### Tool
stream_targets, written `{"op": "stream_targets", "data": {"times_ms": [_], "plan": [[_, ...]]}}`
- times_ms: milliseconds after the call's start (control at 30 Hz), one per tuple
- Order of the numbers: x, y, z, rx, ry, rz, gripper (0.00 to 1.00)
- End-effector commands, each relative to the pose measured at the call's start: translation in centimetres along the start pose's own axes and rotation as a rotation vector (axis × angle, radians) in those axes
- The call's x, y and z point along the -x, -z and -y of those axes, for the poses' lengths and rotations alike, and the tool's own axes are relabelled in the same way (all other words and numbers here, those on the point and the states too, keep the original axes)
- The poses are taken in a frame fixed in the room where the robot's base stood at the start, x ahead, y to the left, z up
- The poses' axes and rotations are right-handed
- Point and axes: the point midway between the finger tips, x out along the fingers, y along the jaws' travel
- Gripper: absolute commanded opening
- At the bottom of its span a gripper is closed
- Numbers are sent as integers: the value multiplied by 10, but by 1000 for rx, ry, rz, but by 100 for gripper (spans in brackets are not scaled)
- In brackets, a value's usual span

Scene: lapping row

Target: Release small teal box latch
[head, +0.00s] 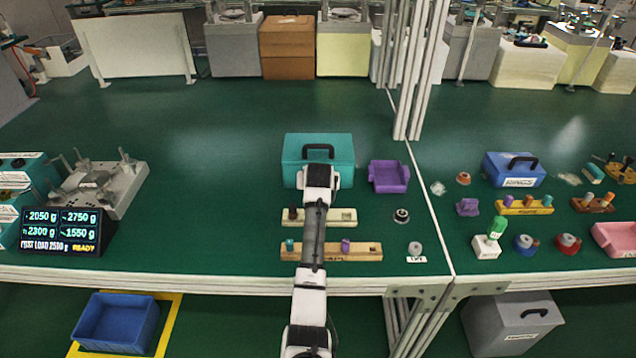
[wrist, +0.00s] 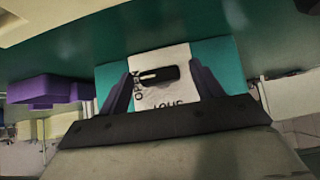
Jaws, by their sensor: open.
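The small teal box (head: 340,160) stands on the green bench in the head view, with a black handle (head: 318,148) on its lid. My arm covers the middle of its near side there, and my fingers cannot be made out. In the wrist view, the teal box (wrist: 222,62) shows a white label (wrist: 178,58) with the word OPEN and a dark latch (wrist: 160,74). My gripper (wrist: 160,84) is open, its two dark fingers either side of the latch, with nothing held. Whether the fingers touch the box cannot be told. The latch's state is unclear.
A purple tray (head: 388,177) stands close right of the box; it shows at left in the wrist view (wrist: 50,90). Peg boards (head: 345,252) lie in front, under my arm. A scale display (head: 60,230) is at left. Bare bench lies between them.

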Motion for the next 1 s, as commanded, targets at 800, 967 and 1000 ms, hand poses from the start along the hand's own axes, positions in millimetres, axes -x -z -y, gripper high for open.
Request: {"op": "stream_targets", "data": {"times_ms": [800,967,1000], "plan": [[127,0,0,-1,0,-3,65],[137,0,0,-1,0,-1,65],[138,0,0,0,0,-1,65]]}}
